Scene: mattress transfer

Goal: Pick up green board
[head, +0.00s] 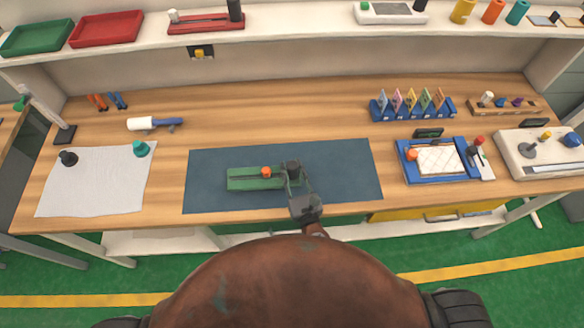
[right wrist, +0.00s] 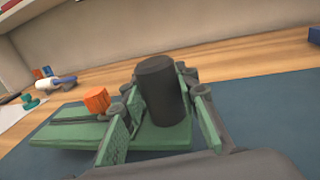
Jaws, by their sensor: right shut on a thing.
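The green board (head: 244,183) lies on the dark blue mat (head: 345,170) in the middle of the workbench. It carries an orange knob (head: 266,172) and a dark cylinder (head: 293,167) near its right end. My right gripper (head: 295,178) is at the board's right end. In the right wrist view its fingers (right wrist: 160,115) stand on both sides of the dark cylinder (right wrist: 160,88) and are shut on it. The green board (right wrist: 75,134) stretches away to the left there, with the orange knob (right wrist: 96,100) beside the left finger. My left gripper is not in view.
A white sheet (head: 95,185) with a black knob and a teal knob lies at left. A white roller (head: 142,124) lies behind it. A blue tray (head: 432,175) with a white quilted pad and a blue card rack (head: 412,108) stand at right. The mat around the board is clear.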

